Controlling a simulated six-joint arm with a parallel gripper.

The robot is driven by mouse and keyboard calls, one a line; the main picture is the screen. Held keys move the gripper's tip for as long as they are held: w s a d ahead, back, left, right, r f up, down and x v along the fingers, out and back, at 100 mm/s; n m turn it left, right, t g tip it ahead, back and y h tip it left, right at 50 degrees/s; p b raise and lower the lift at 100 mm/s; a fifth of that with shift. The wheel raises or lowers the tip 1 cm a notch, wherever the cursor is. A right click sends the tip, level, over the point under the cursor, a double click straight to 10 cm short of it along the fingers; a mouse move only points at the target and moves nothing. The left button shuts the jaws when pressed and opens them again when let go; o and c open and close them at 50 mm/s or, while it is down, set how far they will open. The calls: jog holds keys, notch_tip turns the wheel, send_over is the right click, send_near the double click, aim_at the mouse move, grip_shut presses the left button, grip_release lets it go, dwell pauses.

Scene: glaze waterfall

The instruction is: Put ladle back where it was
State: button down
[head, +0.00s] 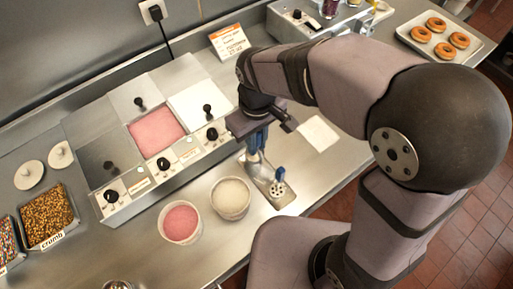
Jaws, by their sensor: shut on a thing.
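My gripper (264,126) is at the picture's centre, above the counter, and is shut on the blue handle of the ladle (257,140). The ladle hangs down, its lower part over or at the far end of a small metal tray (286,202); I cannot tell whether it touches. A second blue-handled tool with a perforated head (279,177) stands in the tray's near part. My gripper and wrist hide the ladle's top.
Left of the tray are a tub of pale glaze (231,198) and a tub of pink glaze (181,222). Behind is a steel warmer (115,190) with a pink well (157,131) and knobs. A white square (319,133) lies right. A doughnut tray (408,42) is far right.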

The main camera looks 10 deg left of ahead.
aim_at(256, 159)
jog(key=shift+f+p, duration=0.35)
jog(key=shift+f, duration=1.55)
jog(key=shift+f, duration=0.15)
jog(key=c, duration=1.7)
grip_release()
notch_tip(256, 159, up, 12)
jog(key=shift+r+b, duration=0.15)
jog(key=shift+b, duration=0.55)
jog(key=s+d+f+m, duration=0.1)
jog(key=d+f+m, duration=0.2)
jog(key=d, duration=0.4)
jog(key=s+d+f+m, duration=0.2)
jog(key=d+f+m, duration=0.1)
jog(key=d+f, duration=0.2)
jog(key=s+d+f+m, duration=0.1)
jog(key=d+f+m, duration=0.2)
jog(key=d, duration=0.5)
jog(key=shift+s+d+f, duration=0.25)
jog(key=shift+d+f, duration=0.05)
jog(key=shift+f, duration=0.25)
